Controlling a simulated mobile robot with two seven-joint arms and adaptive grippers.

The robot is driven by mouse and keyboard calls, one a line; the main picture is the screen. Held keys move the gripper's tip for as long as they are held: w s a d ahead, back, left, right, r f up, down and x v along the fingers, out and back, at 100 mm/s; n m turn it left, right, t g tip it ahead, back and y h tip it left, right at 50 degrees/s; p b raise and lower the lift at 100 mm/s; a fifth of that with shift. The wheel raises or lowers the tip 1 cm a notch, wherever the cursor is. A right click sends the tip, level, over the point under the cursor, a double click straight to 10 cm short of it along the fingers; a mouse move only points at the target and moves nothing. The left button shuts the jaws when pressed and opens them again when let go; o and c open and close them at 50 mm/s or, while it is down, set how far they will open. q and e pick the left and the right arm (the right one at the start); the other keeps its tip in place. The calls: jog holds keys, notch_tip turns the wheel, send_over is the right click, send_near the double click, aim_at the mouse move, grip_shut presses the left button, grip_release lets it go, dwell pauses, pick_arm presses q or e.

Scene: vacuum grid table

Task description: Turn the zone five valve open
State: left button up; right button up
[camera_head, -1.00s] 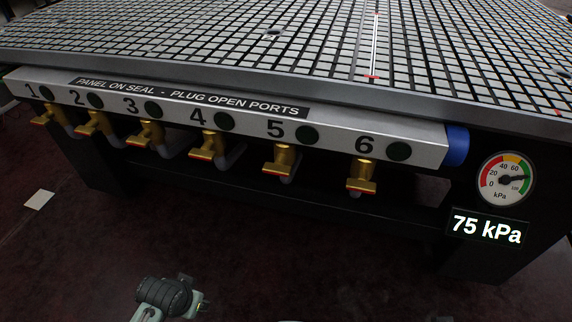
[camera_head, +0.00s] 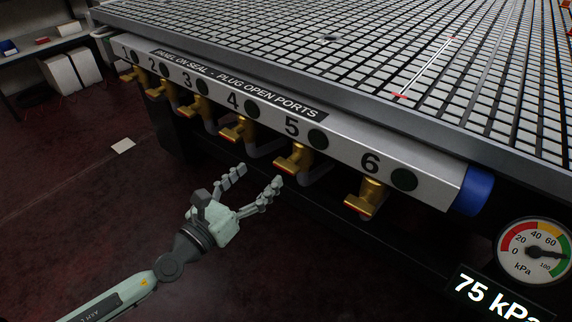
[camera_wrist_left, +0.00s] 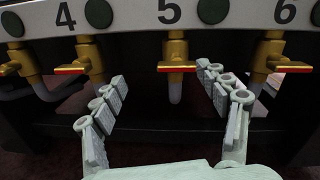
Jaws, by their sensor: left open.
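The zone five valve (camera_head: 296,160) is a brass valve with a red-edged handle under the number 5 on the manifold. In the left wrist view, the valve (camera_wrist_left: 176,62) stands straight ahead, centred between the fingers, with its red handle crosswise to the vertical body. My left gripper (camera_head: 256,183) is open and empty, just short of the valve and lower left of it in the head view. In the left wrist view the gripper (camera_wrist_left: 165,100) has its fingers spread, apart from the handle. My right gripper is not in view.
Valve six (camera_head: 368,197) and valve four (camera_head: 238,130) flank it closely. The grey manifold (camera_head: 345,146) runs above, under the grid table (camera_head: 300,45). A gauge (camera_head: 534,251) and a "75 kPa" display (camera_head: 497,297) are at right.

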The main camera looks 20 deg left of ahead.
aim_at(283, 168)
pick_arm(q)
jog(key=w+d+m, duration=0.1)
jog(key=w+d+m+p, duration=0.1)
jog(key=w, duration=0.1)
jog(key=w+d+h+p, duration=0.1)
jog(key=w+d, duration=0.1)
jog(key=shift+w+f+m+g, duration=0.2)
jog(key=shift+w+m+g, duration=0.05)
jog(key=shift+m+g, duration=0.15)
jog(key=shift+w+d, duration=0.25)
jog(key=shift+w, duration=0.3)
jog(key=shift+f, duration=0.1)
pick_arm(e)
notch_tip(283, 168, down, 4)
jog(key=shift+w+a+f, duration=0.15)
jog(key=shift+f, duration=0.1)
pick_arm(q)
jog(key=c, duration=1.2)
